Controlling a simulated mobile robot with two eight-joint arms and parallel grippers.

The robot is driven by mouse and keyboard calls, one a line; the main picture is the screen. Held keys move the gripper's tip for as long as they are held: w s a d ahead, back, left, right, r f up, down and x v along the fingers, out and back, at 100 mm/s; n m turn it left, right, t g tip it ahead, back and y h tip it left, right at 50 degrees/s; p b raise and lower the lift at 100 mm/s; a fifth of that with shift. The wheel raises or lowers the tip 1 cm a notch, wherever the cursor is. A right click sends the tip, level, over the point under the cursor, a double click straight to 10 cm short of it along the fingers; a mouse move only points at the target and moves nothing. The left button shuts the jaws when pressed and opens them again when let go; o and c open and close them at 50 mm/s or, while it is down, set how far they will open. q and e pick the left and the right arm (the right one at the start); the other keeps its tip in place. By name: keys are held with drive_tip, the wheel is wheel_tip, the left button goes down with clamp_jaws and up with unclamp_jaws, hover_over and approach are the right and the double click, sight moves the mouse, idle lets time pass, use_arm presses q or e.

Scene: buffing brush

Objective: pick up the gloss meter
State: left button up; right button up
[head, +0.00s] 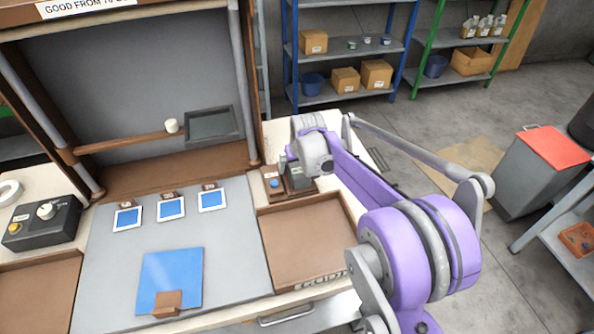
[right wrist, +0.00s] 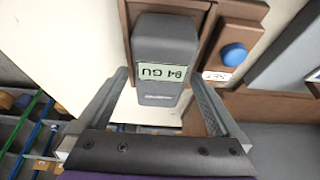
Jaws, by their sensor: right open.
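The gloss meter (right wrist: 166,45) is a dark grey block with a pale green display reading "94 GU". It sits in a brown wooden holder (right wrist: 228,12) beside a blue button (right wrist: 234,54). In the head view the gloss meter (head: 298,180) shows at the right of the work surface, partly hidden by my right gripper (head: 290,164). In the right wrist view my right gripper (right wrist: 160,80) is open, with one finger on each side of the meter's near end. Gaps show between the fingers and its sides. My left gripper is not in view.
A brown tray (head: 268,240) lies just in front of the holder. A black control box (head: 38,228) stands at far left. Shelves stand behind.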

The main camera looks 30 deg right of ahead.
drive_tip(key=shift+f, duration=0.2)
idle(0.5)
drive_tip(key=c, duration=1.3)
